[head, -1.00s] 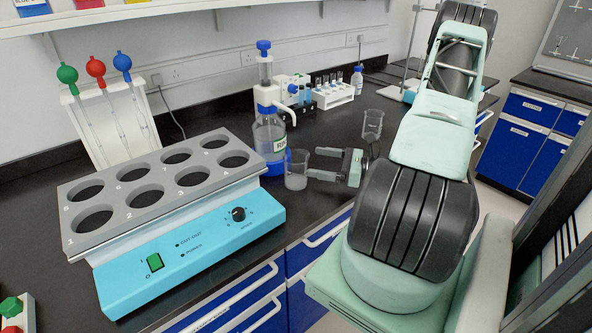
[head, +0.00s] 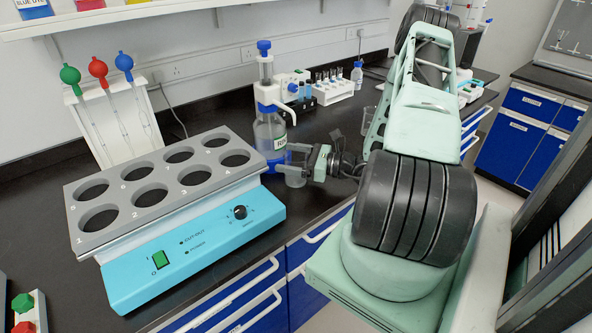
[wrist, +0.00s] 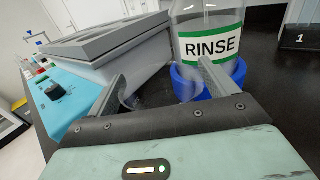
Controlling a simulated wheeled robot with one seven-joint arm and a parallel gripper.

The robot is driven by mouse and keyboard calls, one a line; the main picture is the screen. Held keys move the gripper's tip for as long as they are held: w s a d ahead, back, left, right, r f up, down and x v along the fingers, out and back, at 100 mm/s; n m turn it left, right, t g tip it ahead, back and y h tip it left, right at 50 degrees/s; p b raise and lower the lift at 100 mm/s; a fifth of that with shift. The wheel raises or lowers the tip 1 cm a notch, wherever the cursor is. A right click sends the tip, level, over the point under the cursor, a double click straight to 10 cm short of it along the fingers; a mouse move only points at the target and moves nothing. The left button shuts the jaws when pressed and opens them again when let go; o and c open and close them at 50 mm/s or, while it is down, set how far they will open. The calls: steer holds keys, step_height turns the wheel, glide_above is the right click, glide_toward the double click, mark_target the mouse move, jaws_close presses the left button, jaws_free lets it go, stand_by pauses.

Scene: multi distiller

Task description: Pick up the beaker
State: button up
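A clear glass beaker (head: 295,179) stands on the black bench beside the right end of the blue-and-grey heating unit, in front of the rinse bottle. My gripper (head: 293,159) reaches it from the right, with its fingers around the upper part of the beaker. In the wrist view the fingers (wrist: 165,80) are spread, one on each side of the faint transparent beaker (wrist: 150,98). I see no firm closing on the glass; whether a finger touches it I cannot tell.
The heating unit (head: 200,235) is close on the left. The RINSE bottle (head: 268,132) with its blue base stands just behind the beaker. A second glass beaker (head: 367,118) is partly hidden by my arm. A white tube rack (head: 331,92) stands farther back.

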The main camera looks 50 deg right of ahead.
steer(key=c, duration=1.1)
steer(key=shift+r, duration=0.1)
